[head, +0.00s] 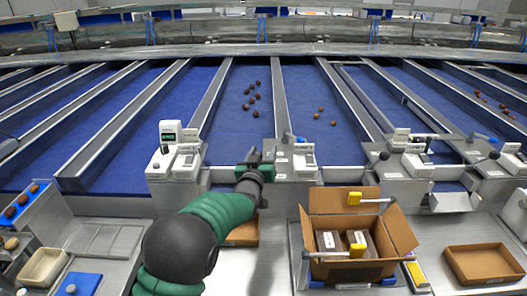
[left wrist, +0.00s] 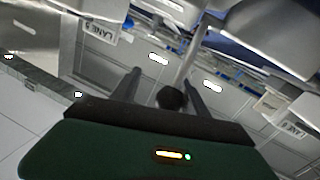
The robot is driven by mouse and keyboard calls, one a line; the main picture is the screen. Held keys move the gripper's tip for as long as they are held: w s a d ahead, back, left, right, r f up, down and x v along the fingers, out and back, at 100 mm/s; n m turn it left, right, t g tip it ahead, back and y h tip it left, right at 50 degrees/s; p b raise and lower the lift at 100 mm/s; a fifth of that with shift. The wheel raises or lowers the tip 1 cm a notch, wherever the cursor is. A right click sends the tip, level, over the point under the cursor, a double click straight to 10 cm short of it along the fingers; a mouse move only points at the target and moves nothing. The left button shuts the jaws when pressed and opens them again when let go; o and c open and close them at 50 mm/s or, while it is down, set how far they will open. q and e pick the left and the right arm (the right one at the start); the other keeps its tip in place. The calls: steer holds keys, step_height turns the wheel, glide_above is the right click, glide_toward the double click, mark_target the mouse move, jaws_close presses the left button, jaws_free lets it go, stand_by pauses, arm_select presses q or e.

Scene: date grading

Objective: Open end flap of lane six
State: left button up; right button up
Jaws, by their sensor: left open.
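My left gripper (head: 254,158) is at the front end of a blue lane (head: 235,110) holding several dark dates. In the left wrist view its two fingers (left wrist: 162,72) are apart, with a round black knob (left wrist: 172,98) showing between them. I cannot tell whether they touch it. In the head view my gripper hides this knob and most of the end flap. A tilted label (left wrist: 292,129) at the right seems to read LANE 6; another lane label (left wrist: 97,32) is at the left. My right gripper is not in view.
A control box (head: 168,140) stands left of my gripper and a scale-like unit (head: 301,158) right of it. An open carton (head: 322,268) with packs stands on the bench at right. An empty brown tray (head: 485,265) lies farther right. More knobs (head: 384,156) stick out along the lane ends.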

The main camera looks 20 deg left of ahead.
arm_select(q)
steer(key=shift+w+a+f, duration=0.1)
steer(key=shift+a+f, duration=0.05)
steer(key=shift+a, duration=0.45)
steer(key=shift+w+a+f, duration=0.1)
steer(key=shift+a+f, duration=0.05)
steer(key=shift+a, duration=0.5)
steer(key=shift+c, duration=0.3)
steer(key=shift+s+d+r, duration=0.1)
steer(key=shift+d+r, duration=0.05)
steer(key=shift+d, duration=0.4)
steer(key=shift+s+d+r, duration=0.1)
steer(key=shift+d+r, duration=0.05)
steer(key=shift+d, duration=0.35)
steer(key=c, duration=0.7)
steer(key=shift+w, duration=0.1)
steer(key=shift+c, duration=1.2)
steer(key=shift+a, duration=0.5)
jaws_close()
steer(key=shift+d, duration=0.2)
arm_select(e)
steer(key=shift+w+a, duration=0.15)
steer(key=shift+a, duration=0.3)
arm_select(q)
steer(key=shift+a, duration=0.1)
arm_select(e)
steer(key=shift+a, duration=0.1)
